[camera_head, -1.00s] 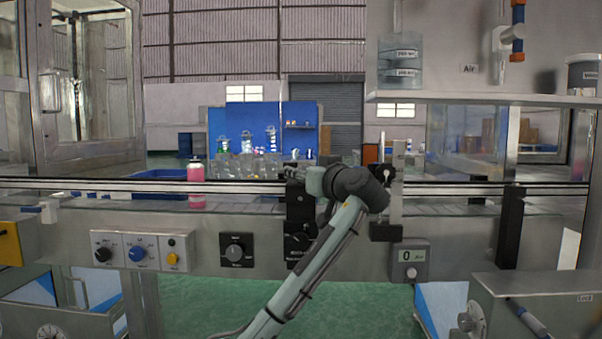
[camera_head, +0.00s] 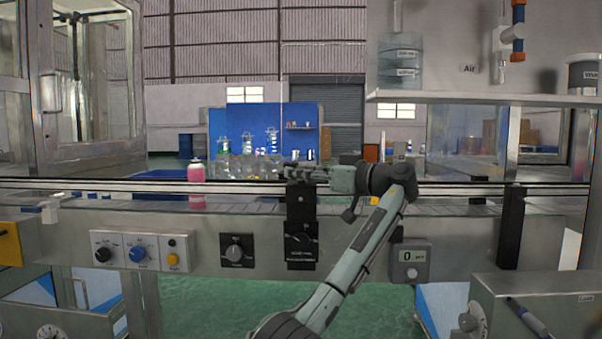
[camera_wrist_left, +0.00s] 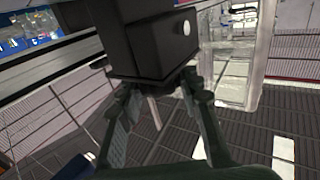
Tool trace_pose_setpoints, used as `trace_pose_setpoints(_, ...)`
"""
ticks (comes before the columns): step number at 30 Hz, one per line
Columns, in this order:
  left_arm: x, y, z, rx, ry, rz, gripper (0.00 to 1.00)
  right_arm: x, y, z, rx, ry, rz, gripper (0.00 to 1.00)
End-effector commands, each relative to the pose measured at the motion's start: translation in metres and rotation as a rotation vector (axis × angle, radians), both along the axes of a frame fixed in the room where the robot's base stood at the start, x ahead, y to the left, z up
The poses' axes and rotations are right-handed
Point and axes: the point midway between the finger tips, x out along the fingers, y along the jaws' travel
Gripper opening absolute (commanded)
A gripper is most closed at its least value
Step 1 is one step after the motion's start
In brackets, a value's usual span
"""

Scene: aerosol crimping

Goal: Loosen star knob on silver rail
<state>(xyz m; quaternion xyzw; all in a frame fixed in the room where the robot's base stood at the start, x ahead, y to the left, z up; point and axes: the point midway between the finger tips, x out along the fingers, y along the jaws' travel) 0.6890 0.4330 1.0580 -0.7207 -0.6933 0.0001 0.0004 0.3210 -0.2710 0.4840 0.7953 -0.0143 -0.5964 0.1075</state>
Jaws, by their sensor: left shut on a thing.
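The silver rail (camera_head: 100,187) runs across the head view above the conveyor front. My left gripper (camera_head: 292,170) is at the rail, level with the top of a black bracket (camera_head: 300,208), its wrist to the right. In the left wrist view, the fingers of my left gripper (camera_wrist_left: 155,84) close in under a black block (camera_wrist_left: 150,45) with a pale round spot. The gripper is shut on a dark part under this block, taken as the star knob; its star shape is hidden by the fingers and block. My right gripper is not in view.
A pink can (camera_head: 195,171) stands at the rail, left of the gripper. Glassware (camera_head: 245,165) is behind the rail. A dial box (camera_head: 237,250) and a small display box (camera_head: 411,262) are on the front panel. A shelf (camera_head: 480,98) overhangs at upper right.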

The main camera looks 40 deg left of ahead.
Motion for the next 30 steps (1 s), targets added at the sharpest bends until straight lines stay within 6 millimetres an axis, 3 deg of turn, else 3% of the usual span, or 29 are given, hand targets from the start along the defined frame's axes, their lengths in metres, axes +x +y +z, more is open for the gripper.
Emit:
trace_pose_setpoints(8,0.0,0.0,0.0,-0.002,-0.001,0.0,0.04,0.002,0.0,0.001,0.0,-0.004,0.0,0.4)
trace_pose_setpoints(9,0.0,0.0,0.0,-0.002,-0.001,0.0,0.38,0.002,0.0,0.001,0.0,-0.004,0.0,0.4)
trace_pose_setpoints(14,0.0,0.0,0.0,-0.001,-0.001,-0.001,0.56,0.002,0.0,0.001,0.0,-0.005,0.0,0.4)
trace_pose_setpoints(23,0.0,0.0,0.001,-0.001,-0.001,-0.001,0.56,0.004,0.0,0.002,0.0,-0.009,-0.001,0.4)
trace_pose_setpoints(30,0.0,0.0,0.034,-0.001,-0.005,-0.001,0.56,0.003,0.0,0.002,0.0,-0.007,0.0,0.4)
